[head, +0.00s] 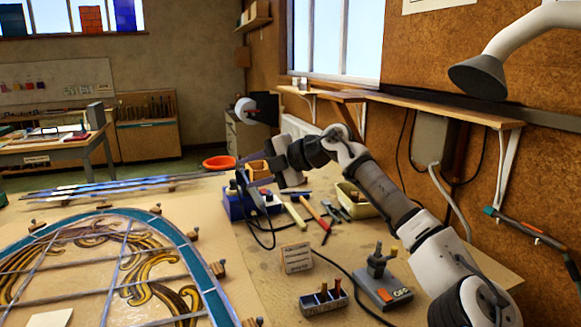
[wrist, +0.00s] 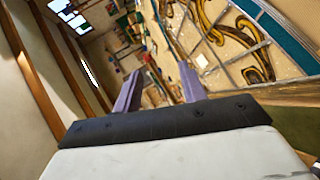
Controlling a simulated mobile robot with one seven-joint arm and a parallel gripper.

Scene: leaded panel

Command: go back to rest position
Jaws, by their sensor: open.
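My gripper (head: 283,163) is held in the air above the far part of the bench, at the end of my bent arm, which reaches up from the lower right in the head view. In the wrist view my gripper (wrist: 157,76) shows two purple-grey fingers spread apart. Nothing is between them. The wrist picture is strongly tilted, with the leaded panel (wrist: 222,42) at its upper right. In the head view the fingertips are small and hard to make out.
The leaded panel (head: 129,216) lies at the left of the bench. A blue box (head: 236,207), hand tools (head: 309,211), a cream bin (head: 355,205), a switch unit marked OFF (head: 383,288) and a small rack (head: 324,300) stand near my arm. A wall shelf (head: 440,108) and lamp (head: 481,77) are at right.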

